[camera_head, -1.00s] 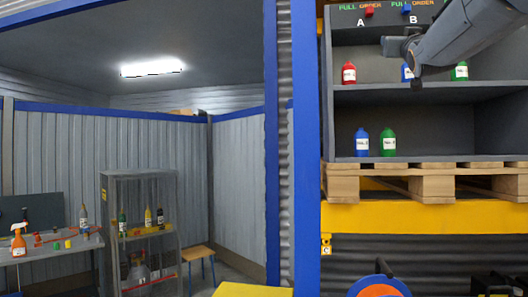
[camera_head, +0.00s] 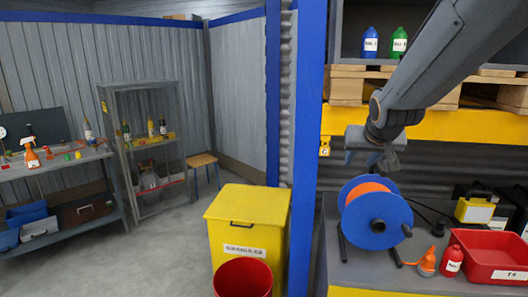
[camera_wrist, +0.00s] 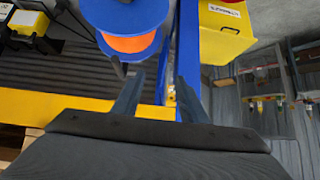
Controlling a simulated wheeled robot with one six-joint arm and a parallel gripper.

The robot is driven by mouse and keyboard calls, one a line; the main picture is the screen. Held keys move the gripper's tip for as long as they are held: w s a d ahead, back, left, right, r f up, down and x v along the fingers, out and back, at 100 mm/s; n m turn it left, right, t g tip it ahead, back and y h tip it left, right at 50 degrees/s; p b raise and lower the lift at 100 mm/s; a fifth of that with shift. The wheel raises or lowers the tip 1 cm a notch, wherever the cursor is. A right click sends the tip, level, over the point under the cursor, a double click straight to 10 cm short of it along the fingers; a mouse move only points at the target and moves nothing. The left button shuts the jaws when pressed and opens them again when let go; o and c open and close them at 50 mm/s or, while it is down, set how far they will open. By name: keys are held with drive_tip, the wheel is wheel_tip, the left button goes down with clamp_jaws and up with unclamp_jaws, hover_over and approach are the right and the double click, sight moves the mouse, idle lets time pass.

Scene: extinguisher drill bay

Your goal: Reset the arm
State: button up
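My gripper (camera_head: 366,160) hangs at the end of my dark grey arm, in front of the rack and above a blue hose reel with an orange middle (camera_head: 376,212). In the wrist view my gripper (camera_wrist: 160,80) shows two dark fingers standing apart with nothing between them. The reel (camera_wrist: 125,30) shows beyond the fingers at the top of that view, and a blue post (camera_wrist: 187,50) stands behind the gap. My gripper appears to touch nothing.
A blue bottle (camera_head: 370,42) and a green bottle (camera_head: 399,43) stand on the shelf above a pallet (camera_head: 347,88). A red tray (camera_head: 490,258) and a red bottle (camera_head: 452,262) sit right of the reel. A yellow bin (camera_head: 247,222) stands left of the post.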

drive_tip(key=s+a+f+n+g, duration=0.1)
drive_tip(key=s+a+f+g, duration=0.3)
drive_tip(key=s+f, duration=0.6)
drive_tip(key=s+a+f+g+y, duration=0.1)
drive_tip(key=s+a+f+g, duration=0.3)
drive_tip(key=s+f, duration=0.6)
drive_tip(key=s, duration=0.4)
drive_tip(key=shift+s+f+n, duration=0.15)
drive_tip(key=shift+n, duration=0.25)
drive_tip(key=shift+s+r, duration=0.2)
drive_tip(key=shift+s, duration=0.1)
